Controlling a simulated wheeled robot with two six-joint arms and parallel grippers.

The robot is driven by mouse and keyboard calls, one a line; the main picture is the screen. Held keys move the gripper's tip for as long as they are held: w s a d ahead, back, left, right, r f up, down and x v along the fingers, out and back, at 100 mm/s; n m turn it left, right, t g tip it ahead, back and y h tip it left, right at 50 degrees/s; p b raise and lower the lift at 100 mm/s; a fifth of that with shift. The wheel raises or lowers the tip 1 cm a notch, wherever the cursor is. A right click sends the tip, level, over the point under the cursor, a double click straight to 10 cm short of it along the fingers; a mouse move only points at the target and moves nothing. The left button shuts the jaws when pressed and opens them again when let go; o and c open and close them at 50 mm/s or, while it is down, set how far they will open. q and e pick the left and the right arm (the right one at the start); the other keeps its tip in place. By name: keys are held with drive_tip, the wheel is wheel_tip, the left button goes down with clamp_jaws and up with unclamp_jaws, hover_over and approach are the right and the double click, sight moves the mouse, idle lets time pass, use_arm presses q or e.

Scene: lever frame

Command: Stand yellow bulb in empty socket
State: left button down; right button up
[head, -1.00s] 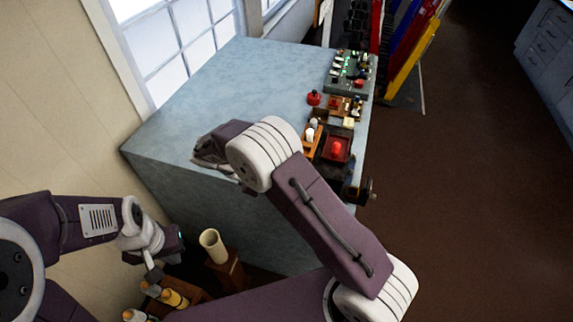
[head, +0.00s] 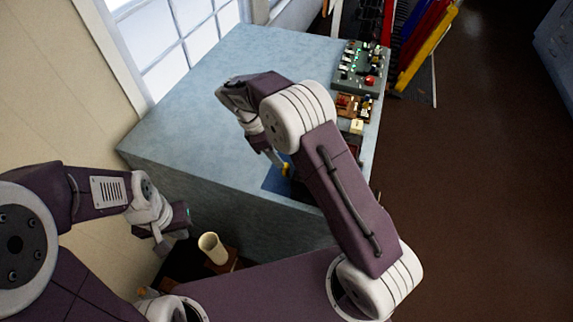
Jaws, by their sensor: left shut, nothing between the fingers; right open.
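A small yellow piece (head: 286,170), perhaps the yellow bulb, shows at the front of the bench, beside a blue patch (head: 273,181). My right gripper (head: 279,163) is right above it, pointing down and open. Whether the fingers surround or touch the yellow piece is too small to tell. My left gripper (head: 165,243) is shut and empty, low at the left, off the bench front. No empty socket can be made out; my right arm covers part of the bench's right side.
The pale blue bench top (head: 215,110) is clear at its middle and left. A green panel with switches and a red button (head: 361,68) stands at the back right. A cream cup (head: 212,248) stands on a low brown block below the bench.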

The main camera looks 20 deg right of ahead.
sight(286, 169)
drive_tip(key=shift+s+d+f, duration=0.25)
drive_tip(key=shift+s+f, duration=0.1)
drive_tip(key=shift+f, duration=0.4)
drive_tip(key=shift+w+d+f, duration=0.1)
drive_tip(key=shift+f, duration=0.1)
drive_tip(key=p+x, duration=0.1)
drive_tip(key=x, duration=0.1)
drive_tip(key=p+x, duration=0.1)
drive_tip(key=x, duration=0.1)
drive_tip(key=shift+f, duration=0.45)
drive_tip(key=shift+d+f, duration=0.1)
drive_tip(key=shift+f, duration=0.05)
clamp_jaws()
